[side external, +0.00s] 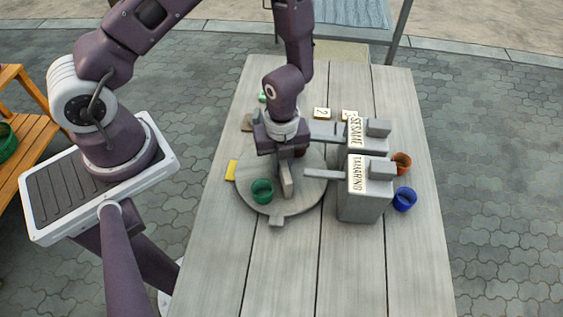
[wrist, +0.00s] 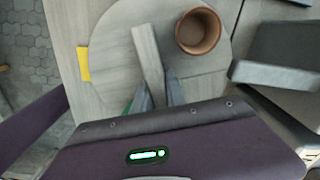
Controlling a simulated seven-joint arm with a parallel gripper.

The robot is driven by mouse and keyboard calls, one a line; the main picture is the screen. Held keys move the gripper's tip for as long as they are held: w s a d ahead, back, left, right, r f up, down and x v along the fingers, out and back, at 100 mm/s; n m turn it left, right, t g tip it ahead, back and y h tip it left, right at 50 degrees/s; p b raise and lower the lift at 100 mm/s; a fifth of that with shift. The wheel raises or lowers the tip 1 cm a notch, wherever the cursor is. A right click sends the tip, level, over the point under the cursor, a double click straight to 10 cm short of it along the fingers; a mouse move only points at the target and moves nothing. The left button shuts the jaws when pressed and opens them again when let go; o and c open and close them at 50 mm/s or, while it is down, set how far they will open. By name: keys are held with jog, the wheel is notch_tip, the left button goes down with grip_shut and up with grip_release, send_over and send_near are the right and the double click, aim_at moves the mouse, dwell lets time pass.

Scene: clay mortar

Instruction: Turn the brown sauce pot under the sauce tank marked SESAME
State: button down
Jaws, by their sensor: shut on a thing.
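A round grey turntable (side external: 247,197) lies on the table; it fills the upper middle of the wrist view (wrist: 110,65). Whether the brown pot is under that spout cannot be told.
The TAMARIND tank (side external: 365,203) stands in front of the SESAME tank, its spout also reaching over the disc. A green pot (side external: 262,190) sits on the turntable's front left. Orange (side external: 402,162) and blue (side external: 404,199) pots stand right of the tanks. A yellow piece (side external: 231,170) lies at the disc's left.

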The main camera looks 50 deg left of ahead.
jog(key=shift+w, duration=0.1)
jog(key=m, duration=0.5)
dwell(0.3)
jog(key=c, duration=1.4)
grip_release()
jog(key=shift+o, duration=0.2)
notch_tip(320, 180, up, 7)
jog(key=shift+r, duration=0.1)
